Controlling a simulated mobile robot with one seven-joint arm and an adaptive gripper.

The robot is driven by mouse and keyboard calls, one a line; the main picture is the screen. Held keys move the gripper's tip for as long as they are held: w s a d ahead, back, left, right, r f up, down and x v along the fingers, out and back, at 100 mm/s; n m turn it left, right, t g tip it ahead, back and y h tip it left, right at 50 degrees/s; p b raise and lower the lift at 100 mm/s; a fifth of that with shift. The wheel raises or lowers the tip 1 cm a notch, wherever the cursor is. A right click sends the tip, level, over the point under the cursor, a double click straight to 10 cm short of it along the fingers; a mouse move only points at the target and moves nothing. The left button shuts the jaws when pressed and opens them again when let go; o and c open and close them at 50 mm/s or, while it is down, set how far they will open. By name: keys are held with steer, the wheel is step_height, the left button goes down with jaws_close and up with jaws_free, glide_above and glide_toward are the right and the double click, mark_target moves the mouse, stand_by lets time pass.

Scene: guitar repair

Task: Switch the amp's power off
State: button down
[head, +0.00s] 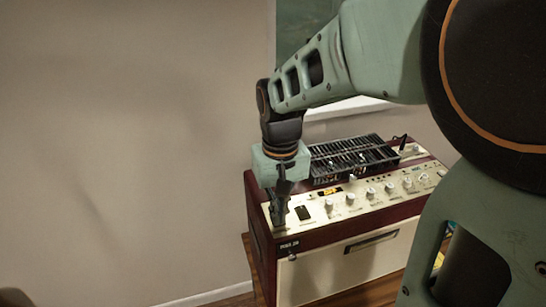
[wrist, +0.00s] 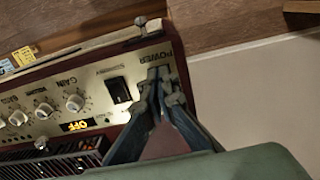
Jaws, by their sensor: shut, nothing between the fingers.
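The amp (head: 345,262) is a dark red box with a cream front and a cream control panel on top. My gripper (head: 279,220) is shut and empty, pointing down at the panel's left end. In the wrist view its fingertips (wrist: 160,76) are together beside the "POWER" label (wrist: 153,57). Whatever is under the fingertips is hidden, and I cannot tell whether they touch the panel. A black rocker switch (wrist: 119,90) sits next to the fingers, by a smaller label; it also shows in the head view (head: 304,212). A small orange display (wrist: 77,126) is lit.
A row of knobs (head: 371,192) runs along the panel right of the black switch. A black slotted grille (head: 350,153) stands behind it. A plain wall (head: 130,130) is to the left, with wooden floor (wrist: 220,22) below.

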steer(key=shift+r+p, duration=2.85)
steer(key=shift+r, duration=0.6)
